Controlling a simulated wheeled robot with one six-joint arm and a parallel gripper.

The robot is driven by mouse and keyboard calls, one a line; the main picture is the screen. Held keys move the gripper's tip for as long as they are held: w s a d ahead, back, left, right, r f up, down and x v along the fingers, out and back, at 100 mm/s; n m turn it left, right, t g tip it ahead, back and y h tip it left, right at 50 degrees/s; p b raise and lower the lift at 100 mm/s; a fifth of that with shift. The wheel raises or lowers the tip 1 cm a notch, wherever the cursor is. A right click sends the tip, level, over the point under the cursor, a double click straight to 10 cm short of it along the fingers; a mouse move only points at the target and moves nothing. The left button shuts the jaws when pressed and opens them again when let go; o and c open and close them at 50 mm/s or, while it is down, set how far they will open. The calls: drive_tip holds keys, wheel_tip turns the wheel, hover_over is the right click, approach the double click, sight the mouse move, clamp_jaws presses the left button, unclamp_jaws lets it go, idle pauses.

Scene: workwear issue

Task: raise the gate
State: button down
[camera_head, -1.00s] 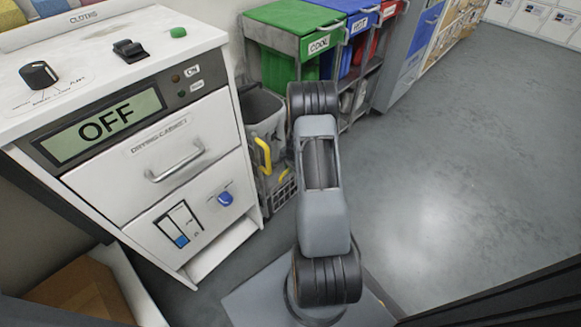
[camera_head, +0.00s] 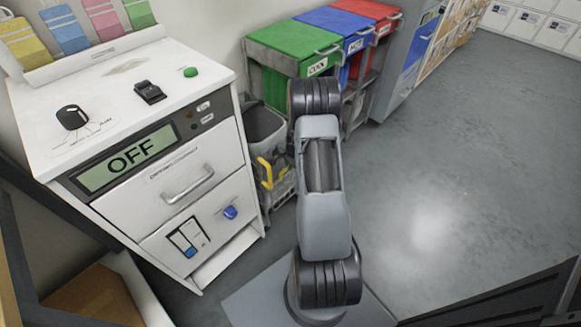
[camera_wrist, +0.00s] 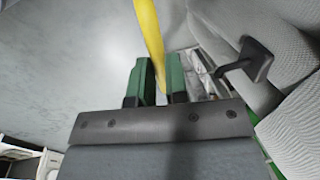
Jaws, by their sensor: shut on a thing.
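In the wrist view my gripper (camera_wrist: 161,85) has two green fingers close about a yellow bar (camera_wrist: 149,30), which runs up out of the picture. In the head view my gripper is hidden behind my own arm. A yellow handle (camera_head: 265,172) stands on a grey bin or crate left of my arm; I cannot tell whether it is the same yellow part. No other part that is clearly a gate shows.
A white drying cabinet (camera_head: 225,190) reading OFF stands at the left. Green (camera_head: 292,42), blue (camera_head: 340,24) and red (camera_head: 368,10) lidded bins stand behind my arm. In the wrist view a dark lever (camera_wrist: 250,62) is right of the fingers. The floor at right is clear.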

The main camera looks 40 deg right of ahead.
wheel_tip(320, 180, up, 7)
drive_tip(key=p, duration=0.3)
drive_tip(key=shift+f, duration=0.15)
drive_tip(key=shift+w+p, duration=0.1)
drive_tip(key=shift+p, duration=0.2)
drive_tip(key=c, duration=1.1)
unclamp_jaws()
drive_tip(key=s+r+p, duration=0.1)
drive_tip(key=r, duration=0.3)
drive_tip(key=s+r+p, duration=0.1)
drive_tip(key=r, duration=0.4)
drive_tip(key=r+p, duration=0.1)
drive_tip(key=r, duration=0.3)
drive_tip(key=shift+s+d+r, duration=0.2)
drive_tip(key=shift+s+r, duration=0.2)
